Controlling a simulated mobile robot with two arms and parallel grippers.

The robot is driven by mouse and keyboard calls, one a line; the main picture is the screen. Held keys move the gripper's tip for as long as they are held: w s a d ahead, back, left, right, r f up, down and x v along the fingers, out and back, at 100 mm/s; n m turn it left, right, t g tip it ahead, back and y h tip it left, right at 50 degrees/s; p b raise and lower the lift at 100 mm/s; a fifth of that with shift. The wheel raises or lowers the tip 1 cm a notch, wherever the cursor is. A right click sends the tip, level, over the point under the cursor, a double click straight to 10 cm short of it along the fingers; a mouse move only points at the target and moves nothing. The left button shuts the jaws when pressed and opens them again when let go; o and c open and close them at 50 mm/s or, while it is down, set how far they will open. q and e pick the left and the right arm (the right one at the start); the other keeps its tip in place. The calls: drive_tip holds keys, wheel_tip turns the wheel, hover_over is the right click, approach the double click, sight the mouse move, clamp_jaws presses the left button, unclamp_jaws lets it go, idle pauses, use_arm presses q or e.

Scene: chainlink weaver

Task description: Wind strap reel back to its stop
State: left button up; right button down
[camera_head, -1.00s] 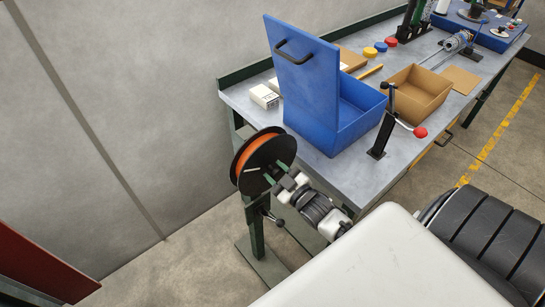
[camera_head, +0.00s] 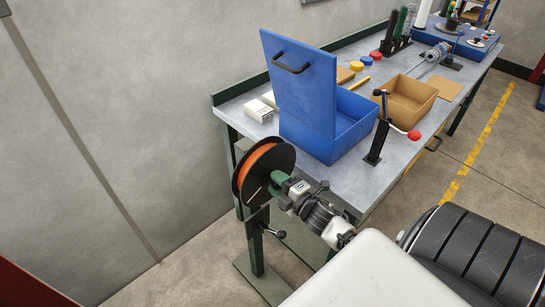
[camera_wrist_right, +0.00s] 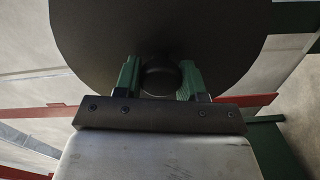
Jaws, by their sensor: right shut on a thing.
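The strap reel (camera_head: 262,170) has black side discs with orange strap between them. It stands upright on a dark green post beside the bench's near-left corner. My right gripper (camera_head: 279,183) is at the reel's right-hand face, its green fingers against the disc's lower right part. In the right wrist view the reel's dark disc (camera_wrist_right: 110,40) fills the upper middle. The fingers (camera_wrist_right: 160,82) are shut on a dark round knob (camera_wrist_right: 160,77) in front of the disc. The fingertips are partly hidden against it. My left gripper is not in view.
A clamp lever (camera_head: 273,233) sticks out from the post below my wrist. The workbench (camera_head: 350,190) carries a blue bin (camera_head: 345,140) with a raised lid, a cardboard box (camera_head: 412,105) and a red-knobbed lever tool (camera_head: 378,143). A bare wall is on the left.

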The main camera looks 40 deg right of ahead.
drive_tip(key=shift+f+n+b, duration=0.15)
drive_tip(key=shift+n+b, duration=0.2)
drive_tip(key=shift+n, duration=0.65)
drive_tip(key=n+b, duration=0.1)
drive_tip(key=n, duration=0.2)
drive_tip(key=shift+f+n+b, duration=0.1)
drive_tip(key=shift+n+b, duration=0.2)
drive_tip(key=n+b, duration=0.1)
drive_tip(key=n, duration=0.2)
drive_tip(key=shift+f+n+b, duration=0.1)
drive_tip(key=shift+n+b, duration=0.2)
drive_tip(key=shift+b, duration=0.1)
drive_tip(key=shift+n+b, duration=0.85)
drive_tip(key=shift+n, duration=1.05)
drive_tip(key=shift+d+n, duration=0.1)
drive_tip(key=shift+n, duration=0.2)
drive_tip(key=c, duration=0.7)
unclamp_jaws()
drive_tip(key=shift+s, duration=0.1)
